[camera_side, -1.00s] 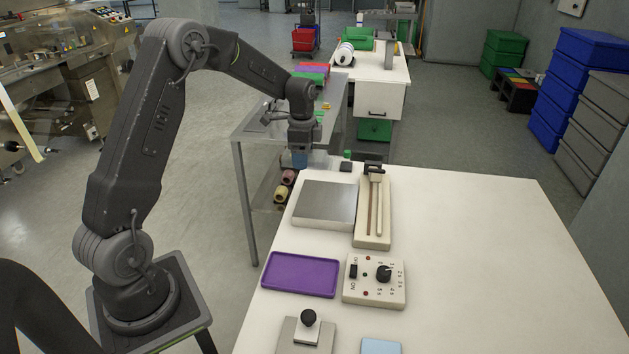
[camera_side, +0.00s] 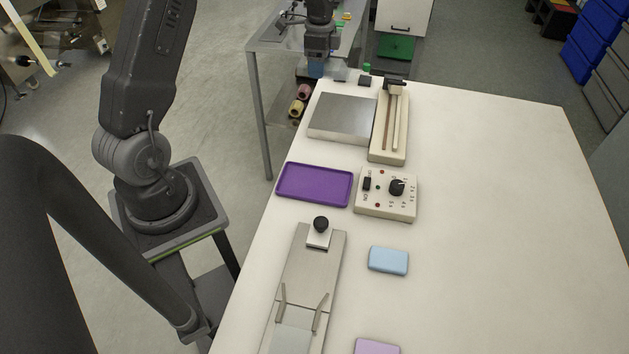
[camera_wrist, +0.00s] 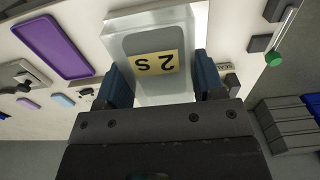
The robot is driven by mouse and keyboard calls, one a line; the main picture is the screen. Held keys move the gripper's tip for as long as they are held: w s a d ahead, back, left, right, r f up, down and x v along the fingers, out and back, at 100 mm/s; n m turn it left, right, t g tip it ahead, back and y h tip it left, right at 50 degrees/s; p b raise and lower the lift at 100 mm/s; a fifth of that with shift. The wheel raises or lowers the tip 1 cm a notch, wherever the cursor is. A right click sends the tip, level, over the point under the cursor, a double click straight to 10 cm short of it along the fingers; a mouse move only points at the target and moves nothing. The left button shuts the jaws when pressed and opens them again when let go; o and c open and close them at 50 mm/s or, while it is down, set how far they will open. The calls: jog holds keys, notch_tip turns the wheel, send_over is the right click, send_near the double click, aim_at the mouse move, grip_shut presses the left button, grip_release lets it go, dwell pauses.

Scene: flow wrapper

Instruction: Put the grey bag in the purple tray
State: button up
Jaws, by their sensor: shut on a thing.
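The purple tray (camera_side: 314,184) lies flat and empty on the left side of the white table; it also shows at upper left in the wrist view (camera_wrist: 54,46). My gripper (camera_side: 316,70) is at the table's far left corner, beyond the tray and the steel plate. In the wrist view my gripper (camera_wrist: 163,80) has its two blue fingertips on either side of the grey bag (camera_wrist: 149,90), a pale translucent pack with a yellow label reading "2 S". It is shut on the bag. In the side view I cannot make the bag out clearly.
A steel plate (camera_side: 343,117) and a cream sealing bar unit (camera_side: 377,140) stand between my gripper and the tray. A control box (camera_side: 402,208) is right of the tray. A knobbed metal slide (camera_side: 301,270), a blue pack (camera_side: 388,261) and a lilac pack (camera_side: 377,346) are nearer. The table's right is clear.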

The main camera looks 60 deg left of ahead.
jog(key=s+d+f, duration=0.3)
jog(key=s+d, duration=0.2)
jog(key=d, duration=0.5)
send_near(306, 183)
jog(key=shift+w+a+f, duration=0.15)
jog(key=shift+w, duration=0.05)
jog(key=shift+s+f, duration=0.25)
jog(key=shift+f, duration=1.8)
jog(key=shift+f, duration=0.35)
jog(key=shift+f, duration=0.95)
jog(key=shift+f, duration=0.1)
